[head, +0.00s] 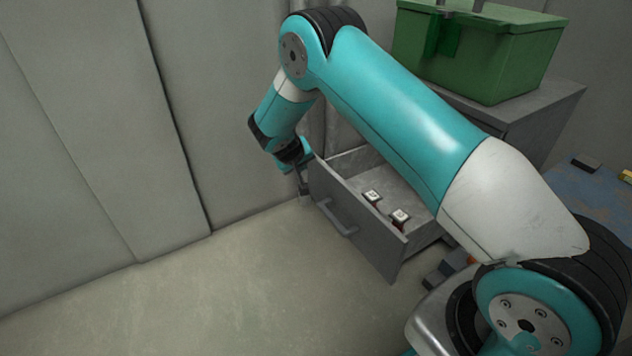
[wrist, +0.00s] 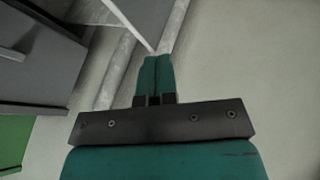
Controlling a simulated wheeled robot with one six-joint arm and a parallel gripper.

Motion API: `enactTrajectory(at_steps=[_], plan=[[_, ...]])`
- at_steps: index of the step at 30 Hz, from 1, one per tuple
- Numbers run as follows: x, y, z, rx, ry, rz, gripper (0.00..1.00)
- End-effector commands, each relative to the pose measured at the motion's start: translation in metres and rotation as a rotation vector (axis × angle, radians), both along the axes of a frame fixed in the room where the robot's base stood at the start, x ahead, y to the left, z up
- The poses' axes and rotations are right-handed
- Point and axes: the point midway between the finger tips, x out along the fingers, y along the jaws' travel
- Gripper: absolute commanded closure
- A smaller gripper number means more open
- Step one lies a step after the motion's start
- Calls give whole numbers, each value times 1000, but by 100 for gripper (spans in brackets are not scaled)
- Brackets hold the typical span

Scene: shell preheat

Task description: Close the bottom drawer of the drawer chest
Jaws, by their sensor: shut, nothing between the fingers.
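The grey drawer chest (head: 540,120) stands at the back right in the head view, partly hidden behind my arm. Its bottom drawer (head: 350,215) is pulled out, with a bar handle (head: 337,219) on its front. Two small items with white tops (head: 372,196) lie inside it. My gripper (head: 304,188) is at the far left end of the drawer front, pointing down; I cannot tell whether it touches. In the wrist view my gripper's fingers (wrist: 155,75) are together and empty. Grey drawer surfaces (wrist: 40,65) show at the left of that view.
A green box (head: 480,50) sits on top of the chest. Grey wall panels (head: 90,120) are behind and to the left. A blue surface (head: 590,190) with small objects is at the right. The floor (head: 230,290) in front of the drawer is clear.

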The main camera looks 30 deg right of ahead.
Motion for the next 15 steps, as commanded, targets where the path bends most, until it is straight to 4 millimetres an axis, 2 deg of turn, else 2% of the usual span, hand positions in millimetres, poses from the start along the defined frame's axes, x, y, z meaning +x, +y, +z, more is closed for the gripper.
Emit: enactTrajectory(at_steps=[5,15], plan=[[8,-11,-21,-3,-2,-5,100],[35,-43,-82,-2,-1,-4,100]])
